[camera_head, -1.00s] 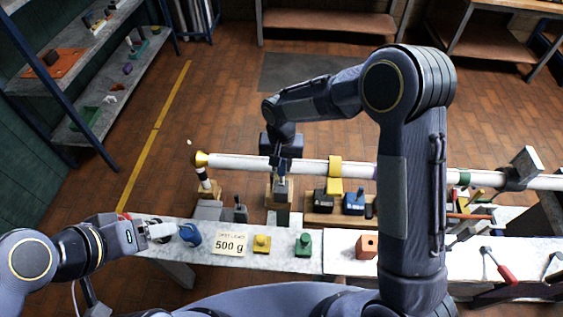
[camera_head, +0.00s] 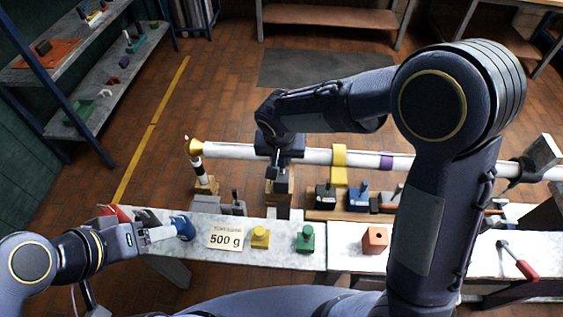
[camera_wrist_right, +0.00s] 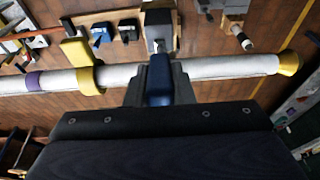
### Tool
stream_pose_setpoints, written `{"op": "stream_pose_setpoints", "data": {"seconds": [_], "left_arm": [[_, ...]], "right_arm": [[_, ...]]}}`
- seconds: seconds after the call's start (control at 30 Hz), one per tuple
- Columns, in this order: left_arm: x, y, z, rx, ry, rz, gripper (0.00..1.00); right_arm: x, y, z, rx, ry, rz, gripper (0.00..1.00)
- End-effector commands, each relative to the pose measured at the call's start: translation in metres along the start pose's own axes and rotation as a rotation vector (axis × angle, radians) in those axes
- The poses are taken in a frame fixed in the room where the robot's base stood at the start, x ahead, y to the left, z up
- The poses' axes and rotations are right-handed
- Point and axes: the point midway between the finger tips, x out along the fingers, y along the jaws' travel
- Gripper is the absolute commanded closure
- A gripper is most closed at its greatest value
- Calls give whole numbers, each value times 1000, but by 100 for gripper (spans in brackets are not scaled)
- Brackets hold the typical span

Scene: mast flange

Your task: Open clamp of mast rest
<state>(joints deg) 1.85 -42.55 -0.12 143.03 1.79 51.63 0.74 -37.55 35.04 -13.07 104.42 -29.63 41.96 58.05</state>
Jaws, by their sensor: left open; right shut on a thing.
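The white mast (camera_head: 320,157) lies across the rests behind the bench, with a yellow tip (camera_head: 194,147) at its left end. A mast rest (camera_head: 279,186) stands under it, partly hidden by my right gripper (camera_head: 275,170). In the right wrist view, my right gripper (camera_wrist_right: 158,92) is shut on a blue handle (camera_wrist_right: 158,78), which I take to be the rest's clamp handle. It lies across the mast, beside a grey metal block (camera_wrist_right: 159,32). Whether the clamp is open is unclear. My left gripper (camera_head: 172,233) is open at a blue object (camera_head: 184,227) on the bench.
A label reading 500 g (camera_head: 226,236), a yellow weight (camera_head: 260,237), a green weight (camera_head: 305,238) and an orange block (camera_head: 375,240) stand on the bench. A red-handled tool (camera_head: 518,262) lies at right. Black and blue blocks (camera_head: 358,195) sit behind the bench, under the mast.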

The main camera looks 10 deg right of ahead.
Motion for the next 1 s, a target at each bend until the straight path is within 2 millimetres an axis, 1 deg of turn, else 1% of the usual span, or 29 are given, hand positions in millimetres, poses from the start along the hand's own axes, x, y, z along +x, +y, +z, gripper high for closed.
{"op": "stream_pose_setpoints", "data": {"seconds": [0.03, 0.37, 0.6, 0.8, 1.0], "left_arm": [[24, -11, 12, 0, 0, 0, 33], [105, -48, 53, 0, 0, 0, 33], [166, -76, 84, 0, 0, 0, 33], [217, -99, 110, 0, 0, 0, 33], [262, -120, 132, 0, 0, 0, 33]], "right_arm": [[12, -2, 9, -7, 45, -6, 100], [19, -2, 36, -4, 298, -10, 100], [27, -2, 53, -2, 476, -10, 100], [36, -1, 66, -1, 624, -9, 100], [43, -1, 76, 0, 758, -6, 100]]}}
